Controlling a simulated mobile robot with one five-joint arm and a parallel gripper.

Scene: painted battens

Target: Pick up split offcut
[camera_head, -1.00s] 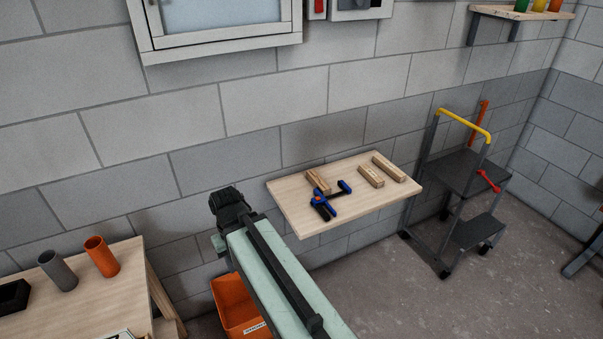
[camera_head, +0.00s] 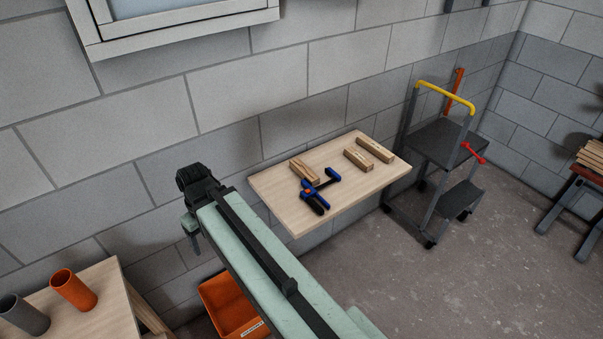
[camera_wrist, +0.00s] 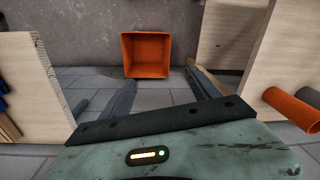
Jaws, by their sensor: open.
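Several short wooden offcuts lie on a pale wall-mounted board (camera_head: 282,205): one (camera_head: 304,171) beside a blue-and-black clamp (camera_head: 317,190), one (camera_head: 357,159) near the middle and one (camera_head: 375,150) towards the far right. I cannot tell which is split at this size. My gripper (camera_wrist: 162,85) is open and empty in the wrist view, its two fingers apart. In the head view my arm's end is left of the board, apart from the offcuts. In the wrist view the board (camera_wrist: 35,85) is at the left, with bits of blue clamp and wood cut off by the edge.
An orange bin (camera_head: 228,305) stands on the floor below; it also shows in the wrist view (camera_wrist: 145,72). A bench (camera_head: 105,290) with an orange tube (camera_head: 73,289) and grey tube (camera_head: 22,316) is at lower left. A step stand (camera_head: 440,150) is right of the board.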

